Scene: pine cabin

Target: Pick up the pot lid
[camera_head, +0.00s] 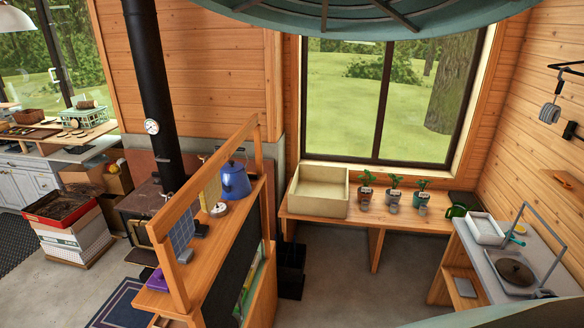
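A round, dark brown lid-like disc (515,271) with a small knob-like spot at its middle lies at the lower right. It is on the grey counter (484,254), inside or over what looks like a sink basin; I cannot tell which. It is the only thing I see that looks like a pot lid. My gripper is not in view.
A wooden bench (386,219) holds potted plants and a wooden box (318,191). A wooden shelf unit (215,237) stands left of centre. Grey floor is open between.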

